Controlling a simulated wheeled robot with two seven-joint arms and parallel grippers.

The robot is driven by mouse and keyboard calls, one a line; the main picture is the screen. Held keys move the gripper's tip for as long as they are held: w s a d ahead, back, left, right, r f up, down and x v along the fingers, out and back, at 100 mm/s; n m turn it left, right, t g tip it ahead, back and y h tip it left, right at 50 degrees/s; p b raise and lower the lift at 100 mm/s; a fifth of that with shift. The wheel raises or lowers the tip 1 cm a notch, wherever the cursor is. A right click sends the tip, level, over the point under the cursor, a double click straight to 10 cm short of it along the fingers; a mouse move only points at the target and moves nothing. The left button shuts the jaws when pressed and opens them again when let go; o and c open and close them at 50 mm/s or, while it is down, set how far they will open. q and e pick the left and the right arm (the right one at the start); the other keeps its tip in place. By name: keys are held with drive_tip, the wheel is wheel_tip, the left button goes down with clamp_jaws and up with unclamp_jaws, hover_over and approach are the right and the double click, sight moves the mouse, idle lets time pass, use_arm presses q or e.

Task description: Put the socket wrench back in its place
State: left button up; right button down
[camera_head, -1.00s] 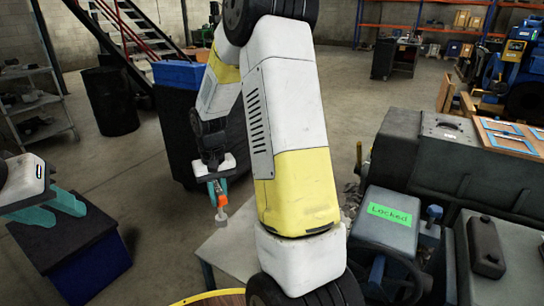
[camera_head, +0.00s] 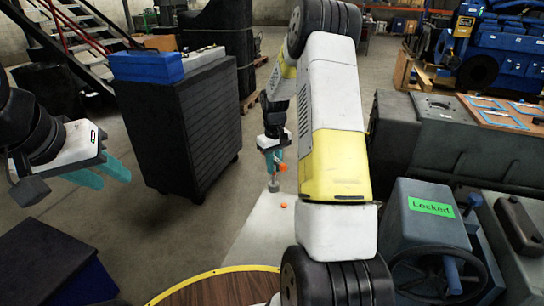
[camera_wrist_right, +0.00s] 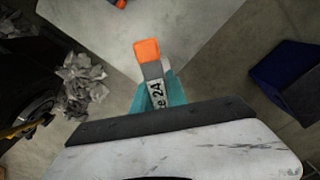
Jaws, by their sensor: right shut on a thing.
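The socket wrench (camera_wrist_right: 147,52) has an orange end, a grey part and a label reading "e 24" in the right wrist view. My right gripper (camera_wrist_right: 157,95) is shut on it with teal fingers. In the head view, my right gripper (camera_head: 272,150) holds the wrench (camera_head: 274,185) hanging down above a pale tabletop. My left gripper (camera_head: 100,172) is open and empty at the left, away from the wrench. A wooden board (camera_head: 490,117) with blue outlines lies on grey machinery at the right; I cannot make out its slots clearly.
A black cabinet (camera_head: 190,125) carries a blue toolbox (camera_head: 147,65). A pale table (camera_head: 262,235) with a small orange item (camera_head: 284,205) stands below my right gripper. A grey box labelled "Locked" (camera_head: 431,206) and a handwheel (camera_head: 440,277) are at the right. A yellow-rimmed round top (camera_head: 225,290) is in front.

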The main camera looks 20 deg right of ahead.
drive_tip(key=w+d+f, duration=0.1)
drive_tip(key=d+f, duration=0.1)
drive_tip(key=f, duration=0.3)
drive_tip(key=w+d+f+n, duration=0.1)
drive_tip(key=w+d+f, duration=0.1)
drive_tip(key=f, duration=0.3)
drive_tip(key=shift+d+f, duration=0.35)
drive_tip(key=shift+d, duration=0.5)
drive_tip(key=shift+f, duration=0.1)
drive_tip(key=shift+f, duration=1.1)
drive_tip(key=c, duration=1.3)
unclamp_jaws()
drive_tip(key=shift+o, duration=0.7)
drive_tip(key=o, duration=0.5)
